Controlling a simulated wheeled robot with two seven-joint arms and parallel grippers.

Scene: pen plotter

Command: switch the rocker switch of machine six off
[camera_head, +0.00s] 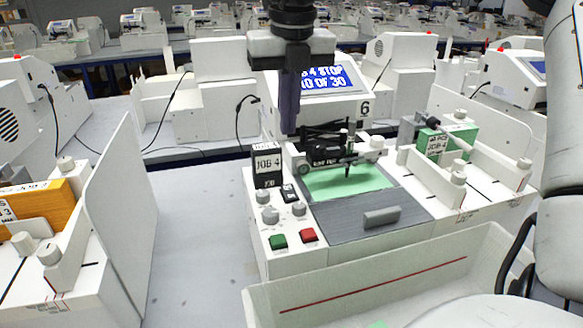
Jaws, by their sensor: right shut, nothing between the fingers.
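Machine six (277,240) is a white pen plotter with a "6" label beside its tilted blue screen (330,79). The screen partly reads "STOP" and "OF 30", its left end hidden by my gripper. The rocker switch (290,193) is a small black switch on the left control panel, right of the "JOB 4" card; its position is too small to tell. My right gripper (289,132) hangs pointing down, shut and empty, above and behind the switch, apart from it in the picture. My left gripper is out of view.
The panel has grey knobs (270,215), a green button (278,241) and a red button (308,235). The pen carriage (335,150) stands over green paper. A white bin (390,283) is in front. Neighbouring machines stand left and right, with grey table (200,240) free between.

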